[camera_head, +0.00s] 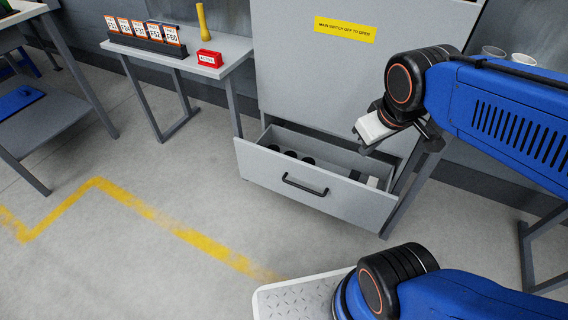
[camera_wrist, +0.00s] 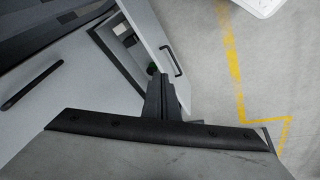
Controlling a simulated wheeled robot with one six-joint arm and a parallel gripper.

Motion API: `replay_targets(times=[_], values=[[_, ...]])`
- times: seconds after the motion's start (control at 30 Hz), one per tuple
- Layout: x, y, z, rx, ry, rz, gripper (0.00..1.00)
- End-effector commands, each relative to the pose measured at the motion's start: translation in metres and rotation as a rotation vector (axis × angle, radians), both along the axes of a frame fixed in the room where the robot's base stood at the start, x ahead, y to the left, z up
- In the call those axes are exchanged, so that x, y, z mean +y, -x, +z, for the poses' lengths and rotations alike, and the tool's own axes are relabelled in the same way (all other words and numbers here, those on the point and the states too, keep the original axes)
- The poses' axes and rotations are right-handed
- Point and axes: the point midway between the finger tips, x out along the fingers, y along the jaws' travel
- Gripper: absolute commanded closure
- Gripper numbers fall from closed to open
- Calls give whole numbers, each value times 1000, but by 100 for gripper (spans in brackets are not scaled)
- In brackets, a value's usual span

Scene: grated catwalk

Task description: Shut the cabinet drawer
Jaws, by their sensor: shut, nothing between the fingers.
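The grey cabinet (camera_head: 345,75) stands at the back, with a yellow label on its front. Its bottom drawer (camera_head: 255,172) is pulled open, with a black bar handle (camera_head: 305,186) on the front panel. The drawer (camera_wrist: 150,35) and handle (camera_wrist: 172,62) also show in the wrist view. Dark round items and a pale block lie inside the drawer. My gripper (camera_head: 364,151) is shut and empty, above the right part of the open drawer. Its shut fingers (camera_wrist: 158,88) show beside the drawer in the wrist view. I cannot tell whether they touch it.
A side table (camera_head: 232,47) at left holds a row of numbered cards (camera_head: 145,33), a red box (camera_head: 209,58) and a yellow cylinder (camera_head: 203,20). A grey shelf unit (camera_head: 45,125) stands far left. The floor before the drawer is clear, with a yellow line (camera_head: 190,236).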

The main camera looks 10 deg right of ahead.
Motion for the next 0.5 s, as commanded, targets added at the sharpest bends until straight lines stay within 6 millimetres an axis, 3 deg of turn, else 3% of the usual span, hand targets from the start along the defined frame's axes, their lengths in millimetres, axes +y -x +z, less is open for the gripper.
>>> replay_targets(times=[0.5], values=[[41,-108,-47,137,347,696,100]])
